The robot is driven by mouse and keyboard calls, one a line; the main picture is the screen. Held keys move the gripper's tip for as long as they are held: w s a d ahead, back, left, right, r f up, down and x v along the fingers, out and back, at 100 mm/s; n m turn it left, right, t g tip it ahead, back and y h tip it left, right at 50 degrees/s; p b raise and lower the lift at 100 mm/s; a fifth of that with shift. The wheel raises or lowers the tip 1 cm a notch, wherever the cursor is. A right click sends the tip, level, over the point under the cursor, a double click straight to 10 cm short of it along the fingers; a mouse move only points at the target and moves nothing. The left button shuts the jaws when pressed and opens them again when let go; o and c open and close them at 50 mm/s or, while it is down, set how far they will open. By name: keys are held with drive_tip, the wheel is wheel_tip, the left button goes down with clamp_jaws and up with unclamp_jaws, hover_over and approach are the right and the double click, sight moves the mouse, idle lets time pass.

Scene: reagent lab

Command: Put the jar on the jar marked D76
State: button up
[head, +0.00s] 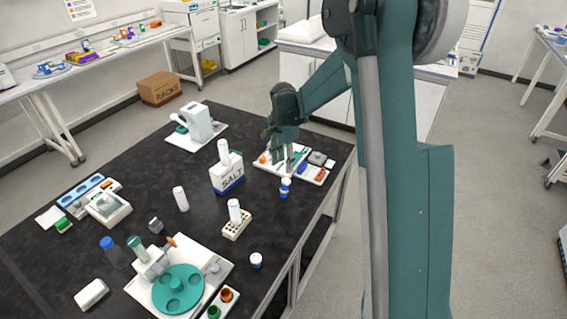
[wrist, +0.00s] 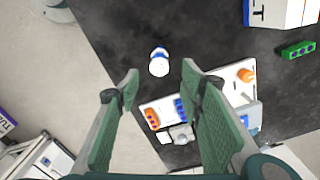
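A small white and blue jar (head: 285,188) stands near the table's right edge, just in front of the white tray. In the wrist view a white and blue jar (wrist: 158,62) shows on the black table, between and beyond my fingertips. No D76 marking can be read on either. My gripper (head: 288,158) is over the tray, pointing down. In the wrist view my gripper (wrist: 159,74) is open, with nothing between its fingers.
The white tray (wrist: 163,104) holds orange, blue and grey items under my right finger.

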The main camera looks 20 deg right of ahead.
drive_tip(key=s+a+r+n+t, duration=0.1)
drive_tip(key=s+r+n+t, duration=0.35)
drive_tip(key=s+r, duration=1.35)
drive_tip(key=s+n+t, duration=0.1)
drive_tip(key=s+n, duration=0.3)
drive_tip(key=s, duration=0.7)
drive_tip(key=s+a+r+n+t, duration=0.1)
drive_tip(key=s+n, duration=0.4)
drive_tip(key=s, duration=0.6)
drive_tip(key=shift+s+a+r+t, duration=0.25)
drive_tip(key=shift+s+r+t, duration=0.05)
drive_tip(key=shift+s+t, duration=0.05)
